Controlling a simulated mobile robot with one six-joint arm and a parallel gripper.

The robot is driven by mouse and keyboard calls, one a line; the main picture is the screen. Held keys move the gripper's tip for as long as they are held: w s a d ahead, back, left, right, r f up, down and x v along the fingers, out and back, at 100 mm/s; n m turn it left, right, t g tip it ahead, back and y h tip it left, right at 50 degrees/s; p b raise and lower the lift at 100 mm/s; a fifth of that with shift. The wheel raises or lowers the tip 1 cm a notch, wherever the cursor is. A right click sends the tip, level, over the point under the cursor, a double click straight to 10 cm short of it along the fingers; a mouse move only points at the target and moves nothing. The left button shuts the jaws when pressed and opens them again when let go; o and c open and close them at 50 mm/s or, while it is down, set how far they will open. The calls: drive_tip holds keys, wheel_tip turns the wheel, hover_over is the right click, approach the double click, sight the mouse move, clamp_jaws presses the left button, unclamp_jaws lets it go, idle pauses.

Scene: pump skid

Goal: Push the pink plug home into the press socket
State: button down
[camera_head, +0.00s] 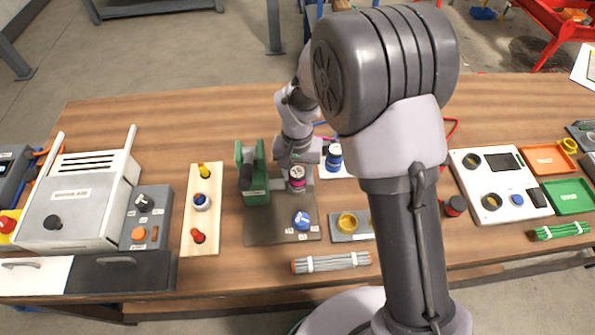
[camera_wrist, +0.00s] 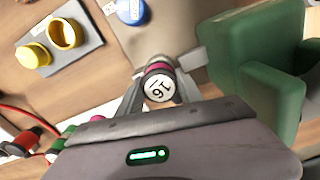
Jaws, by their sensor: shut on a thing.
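The pink plug (camera_wrist: 159,69) has a white top with a printed number and sits between my gripper's fingers (camera_wrist: 160,82) in the wrist view. In the head view the plug (camera_head: 297,183) shows as a pink band under a pale top, just right of the green press (camera_head: 256,192). My gripper (camera_head: 296,170) is shut on the plug, over the dark grey mat (camera_head: 262,230). The press also shows as a large green body (camera_wrist: 247,55) to the right of the plug in the wrist view, apart from it. I cannot make out the socket opening.
A blue knob (camera_head: 302,220) is on the mat's front part. A plate with a yellow ring (camera_head: 347,222) lies to the right. A grey cable bundle (camera_head: 331,262) lies in front. A wooden board with buttons (camera_head: 201,219) is left of the press. A blue-topped cylinder (camera_head: 334,158) stands behind right.

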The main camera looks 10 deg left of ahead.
drive_tip(key=shift+f, duration=0.25)
drive_tip(key=c, duration=0.7)
unclamp_jaws()
wheel_tip(320, 180, up, 18)
drive_tip(key=p, duration=0.5)
drive_tip(key=shift+f, duration=0.25)
